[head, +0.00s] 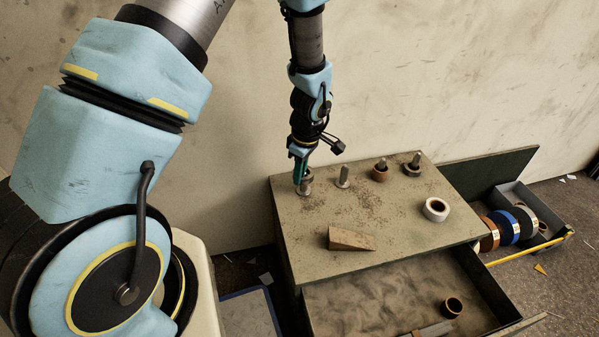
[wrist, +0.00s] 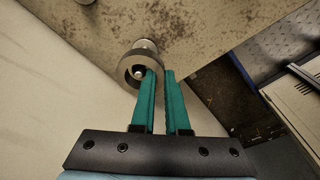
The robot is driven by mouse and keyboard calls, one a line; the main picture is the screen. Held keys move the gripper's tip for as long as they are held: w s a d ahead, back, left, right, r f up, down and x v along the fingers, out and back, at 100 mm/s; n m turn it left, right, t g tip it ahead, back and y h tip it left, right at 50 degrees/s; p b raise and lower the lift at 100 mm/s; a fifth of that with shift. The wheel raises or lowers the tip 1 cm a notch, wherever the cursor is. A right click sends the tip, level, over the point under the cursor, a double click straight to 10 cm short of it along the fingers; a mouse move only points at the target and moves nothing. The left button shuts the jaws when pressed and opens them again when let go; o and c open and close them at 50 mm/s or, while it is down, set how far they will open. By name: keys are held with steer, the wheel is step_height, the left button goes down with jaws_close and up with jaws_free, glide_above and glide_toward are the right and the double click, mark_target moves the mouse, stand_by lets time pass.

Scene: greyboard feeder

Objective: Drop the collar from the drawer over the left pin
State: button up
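A grey metal collar (wrist: 130,70) shows at my fingertips in the wrist view, with the bright tip of the left pin (wrist: 138,74) inside its opening. The pin's lower part shows beyond the collar, so the collar appears to be around the pin's upper end, above the top. My gripper (wrist: 160,73) has one finger inside the collar and one outside, with the collar wall between them. In the head view my gripper (head: 301,182) is at the leftmost pin, where the collar (head: 306,187) is partly hidden. Whether the collar touches the pin cannot be told.
A bare pin (head: 343,177), a pin with a brown collar (head: 380,173) and one with a dark collar (head: 412,168) stand to the right. A wedge (head: 350,239) and white roll (head: 436,209) lie on top. The open drawer (head: 370,300) holds a dark brown ring (head: 452,307).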

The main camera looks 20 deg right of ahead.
step_height(320, 180, up, 11)
steer(key=s+p, duration=0.1)
steer(key=p, duration=0.1)
steer(key=shift+d+f, duration=0.15)
steer(key=shift+d, duration=0.3)
steer(key=shift+a, duration=0.1)
